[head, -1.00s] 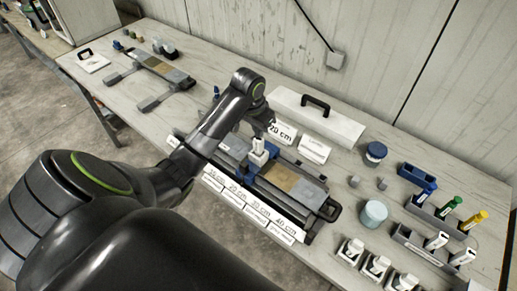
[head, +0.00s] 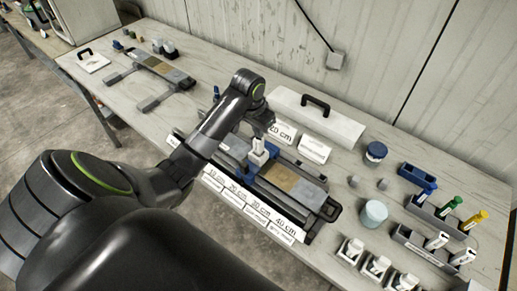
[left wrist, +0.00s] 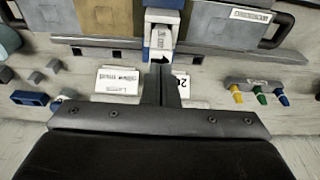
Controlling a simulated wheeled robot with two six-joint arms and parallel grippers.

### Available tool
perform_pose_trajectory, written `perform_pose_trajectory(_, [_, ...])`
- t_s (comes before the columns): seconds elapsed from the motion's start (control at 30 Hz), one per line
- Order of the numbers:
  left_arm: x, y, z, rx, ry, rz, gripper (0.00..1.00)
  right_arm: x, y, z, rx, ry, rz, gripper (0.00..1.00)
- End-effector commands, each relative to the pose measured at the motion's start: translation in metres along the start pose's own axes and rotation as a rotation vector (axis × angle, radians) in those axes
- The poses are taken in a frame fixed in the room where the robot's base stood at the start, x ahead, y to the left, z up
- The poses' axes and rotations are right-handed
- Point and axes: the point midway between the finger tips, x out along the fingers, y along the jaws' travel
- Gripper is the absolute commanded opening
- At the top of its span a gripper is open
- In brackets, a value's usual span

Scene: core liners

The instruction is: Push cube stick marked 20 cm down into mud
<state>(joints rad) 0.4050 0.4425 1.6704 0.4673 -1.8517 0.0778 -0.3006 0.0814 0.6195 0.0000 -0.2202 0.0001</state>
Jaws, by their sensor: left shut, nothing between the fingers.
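A white cube stick (head: 258,148) stands upright in a blue holder (head: 248,165) on the core tray (head: 296,186). In the left wrist view the white stick (left wrist: 162,38) is straight ahead of the fingers; any mark on it is too small to read. My left gripper (left wrist: 160,70) is shut and empty, its fingertips close to the stick; I cannot tell if they touch. In the head view my left gripper (head: 264,126) is at the stick's far side, partly hidden by its arm. A brown, mud-like section (head: 281,178) lies in the tray. My right gripper is out of view.
Depth labels (head: 257,209) run along the tray's front edge. A "20 cm" card (head: 284,133) and another card (head: 314,150) stand behind it.

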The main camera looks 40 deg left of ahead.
Motion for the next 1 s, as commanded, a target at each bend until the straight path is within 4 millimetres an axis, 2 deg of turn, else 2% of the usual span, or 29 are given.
perform_pose_trajectory(0.23, [0.008, 0.000, 0.002, 0.000, 0.000, 0.001, 0.00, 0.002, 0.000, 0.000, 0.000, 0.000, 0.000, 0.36])
perform_pose_trajectory(1.0, [0.015, 0.000, 0.004, 0.000, -0.003, 0.001, 0.00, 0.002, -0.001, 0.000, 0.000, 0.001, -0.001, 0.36])
